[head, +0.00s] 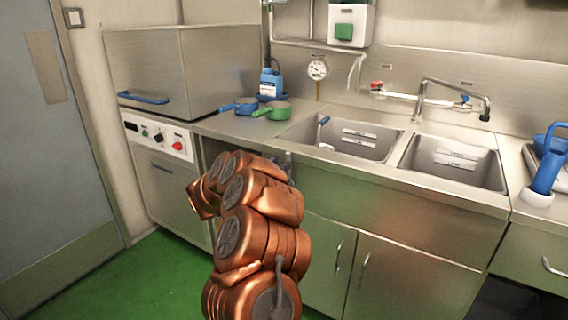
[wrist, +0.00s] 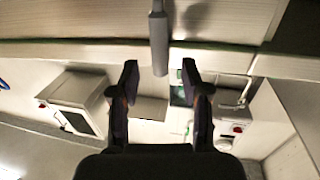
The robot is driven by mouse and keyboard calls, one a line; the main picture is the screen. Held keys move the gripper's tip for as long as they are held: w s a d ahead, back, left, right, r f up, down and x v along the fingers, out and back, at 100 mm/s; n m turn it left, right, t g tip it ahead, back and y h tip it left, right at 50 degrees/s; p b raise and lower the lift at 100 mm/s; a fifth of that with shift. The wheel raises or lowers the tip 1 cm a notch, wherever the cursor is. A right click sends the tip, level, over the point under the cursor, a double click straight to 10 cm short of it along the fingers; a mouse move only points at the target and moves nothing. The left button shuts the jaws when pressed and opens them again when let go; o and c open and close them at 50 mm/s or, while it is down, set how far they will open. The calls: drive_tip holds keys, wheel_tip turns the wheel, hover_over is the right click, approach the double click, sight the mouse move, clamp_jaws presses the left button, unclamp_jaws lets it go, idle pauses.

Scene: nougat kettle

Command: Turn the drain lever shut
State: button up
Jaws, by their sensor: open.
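In the wrist view my gripper (wrist: 160,72) is open, with its two dark fingers apart. A grey bar-shaped handle (wrist: 158,38), which looks like the drain lever, reaches down between the fingertips. Its lower end lies in the gap, with space visible on both sides, and I cannot tell whether it touches a finger. The lever's mounting is out of the wrist frame. In the head view my copper arm hides most of the area at the front left of the sink, and I cannot make out the gripper or lever clearly there.
The double sink (head: 408,166) is set in the steel counter. A steel hooded machine (head: 160,75) stands further left. Green floor is clear at left.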

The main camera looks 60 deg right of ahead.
drive_tip(key=shift+s+d, duration=0.15)
drive_tip(key=shift+d, duration=0.6)
drive_tip(key=shift+s+d, duration=0.1)
drive_tip(key=shift+d, duration=0.6)
clamp_jaws()
